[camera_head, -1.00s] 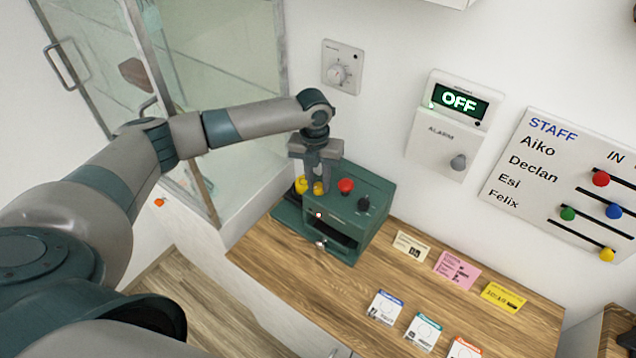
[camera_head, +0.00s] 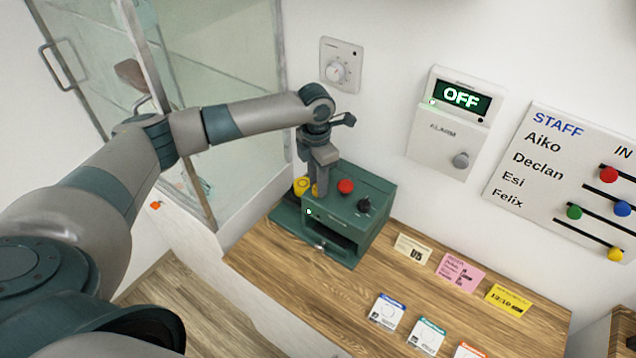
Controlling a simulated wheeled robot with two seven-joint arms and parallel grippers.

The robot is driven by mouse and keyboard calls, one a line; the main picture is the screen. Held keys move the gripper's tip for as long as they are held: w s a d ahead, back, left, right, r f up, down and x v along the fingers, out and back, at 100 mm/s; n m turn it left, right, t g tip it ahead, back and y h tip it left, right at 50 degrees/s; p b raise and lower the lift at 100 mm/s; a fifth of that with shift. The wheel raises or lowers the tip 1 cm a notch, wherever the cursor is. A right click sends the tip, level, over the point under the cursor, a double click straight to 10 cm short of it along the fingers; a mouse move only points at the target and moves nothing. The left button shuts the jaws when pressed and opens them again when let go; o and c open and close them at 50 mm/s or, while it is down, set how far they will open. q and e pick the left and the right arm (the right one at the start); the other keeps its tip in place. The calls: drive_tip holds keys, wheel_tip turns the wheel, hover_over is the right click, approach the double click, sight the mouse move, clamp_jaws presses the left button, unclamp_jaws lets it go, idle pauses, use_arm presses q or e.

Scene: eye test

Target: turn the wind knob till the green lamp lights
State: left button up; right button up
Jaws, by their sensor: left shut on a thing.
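A dark green box (camera_head: 375,226) stands at the back left of the wooden counter. Yellow knob parts (camera_head: 301,186) show on its top left; I cannot tell if they are one knob or two. My left gripper (camera_head: 317,190) points down at the yellow parts, shut on one, and its fingers hide some of the yellow. A red button (camera_head: 346,186) and a black knob (camera_head: 364,204) sit to the right on the box top. A small pale bright dot (camera_head: 309,212) shows on the box's front edge; its colour is unclear. My right gripper is out of view.
A glass cabinet (camera_head: 235,110) stands left of the box. A wall dial (camera_head: 340,66), an alarm panel (camera_head: 440,140) reading OFF and a staff board (camera_head: 560,170) are on the wall. Several cards, one pink (camera_head: 461,272), lie on the counter (camera_head: 340,300) to the right.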

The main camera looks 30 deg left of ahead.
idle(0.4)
use_arm(q)
drive_tip(key=o, duration=1)
drive_tip(key=shift+o, duration=0.2)
drive_tip(key=shift+r, duration=0.15)
drive_tip(key=shift+r+b, duration=0.4)
drive_tip(key=shift+r, duration=0.15)
wheel_tip(320, 180, up, 16)
drive_tip(key=b, duration=0.5)
drive_tip(key=shift+w+a, duration=0.2)
drive_tip(key=shift+a, duration=0.2)
